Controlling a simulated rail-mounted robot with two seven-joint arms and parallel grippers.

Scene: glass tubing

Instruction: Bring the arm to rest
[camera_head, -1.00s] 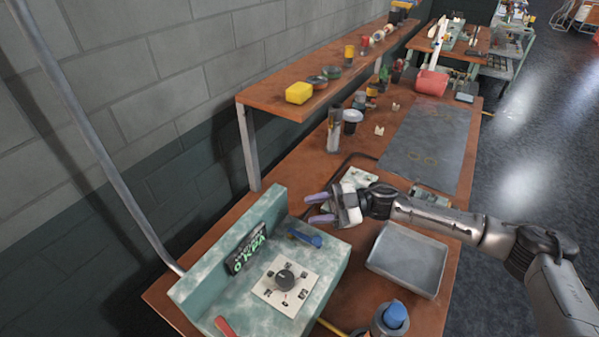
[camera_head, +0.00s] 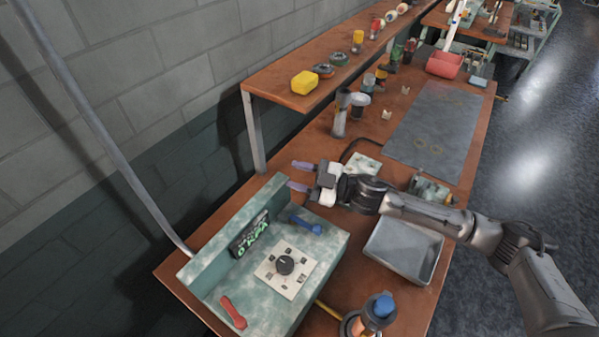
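My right gripper (camera_head: 301,176) comes in from the right over the bench. Its two purple-grey fingers point left and stand apart, with nothing between them. It hangs above the back right of the green control box (camera_head: 316,257), near the blue lever (camera_head: 305,225). My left gripper is out of the picture.
The box carries a black knob (camera_head: 285,264), a small lit display (camera_head: 251,243) and a red lever (camera_head: 232,312). A grey metal tray (camera_head: 404,250) and a blue-capped bottle (camera_head: 381,304) stand to its right. A wooden shelf (camera_head: 272,86) runs behind.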

